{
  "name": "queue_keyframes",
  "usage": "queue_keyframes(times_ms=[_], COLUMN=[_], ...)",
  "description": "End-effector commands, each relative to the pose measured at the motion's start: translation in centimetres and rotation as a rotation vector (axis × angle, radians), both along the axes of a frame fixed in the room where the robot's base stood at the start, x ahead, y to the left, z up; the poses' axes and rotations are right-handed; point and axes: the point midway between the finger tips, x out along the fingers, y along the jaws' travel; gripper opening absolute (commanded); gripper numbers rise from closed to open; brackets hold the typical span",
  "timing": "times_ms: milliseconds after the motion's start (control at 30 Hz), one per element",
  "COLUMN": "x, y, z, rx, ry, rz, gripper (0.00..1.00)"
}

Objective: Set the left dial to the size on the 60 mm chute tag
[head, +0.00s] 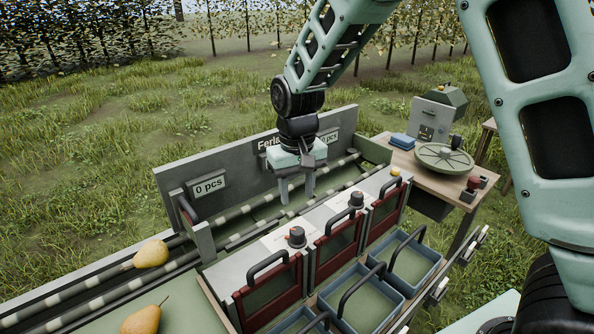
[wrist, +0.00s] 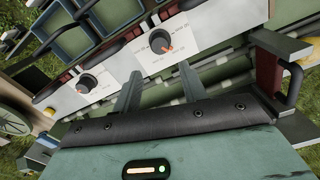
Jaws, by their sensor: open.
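The left dial (head: 296,237), a dark knob on a white plate, sits on top of the sorter; it also shows in the wrist view (wrist: 160,42) with an orange-red pointer mark and printing around it too small to read. The right dial (head: 356,199) is farther along the sorter and shows in the wrist view (wrist: 86,82). My gripper (head: 297,195) is open and empty, pointing down behind the dials, apart from both. Its fingers show in the wrist view (wrist: 158,82). I cannot read a 60 mm chute tag in either view.
Red-framed gates with black handles (head: 269,290) line the front, with blue crates (head: 416,253) before them. The back wall (head: 235,165) carries "0 pcs" displays. Two pears (head: 150,254) lie at the left. A side table (head: 440,177) at the right holds a green round pan.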

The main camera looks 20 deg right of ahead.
Motion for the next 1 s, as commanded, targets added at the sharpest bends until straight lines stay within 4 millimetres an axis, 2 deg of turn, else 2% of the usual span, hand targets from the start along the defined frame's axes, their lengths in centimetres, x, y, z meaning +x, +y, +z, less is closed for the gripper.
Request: queue_keyframes(times_ms=[100, 333, 900, 1000], x=[0.1, 0.1, 0.0, -1.5], y=[0.0, 0.0, 0.1, 1.1], z=[2.4, 5.1, 5.6, 5.7], rx=[0.002, 0.001, 0.001, 0.018], ry=[-0.005, -0.003, 0.000, 0.003], rz=[0.000, 0.000, 0.001, 0.035], gripper=[0.42, 0.42, 0.42, 0.42])
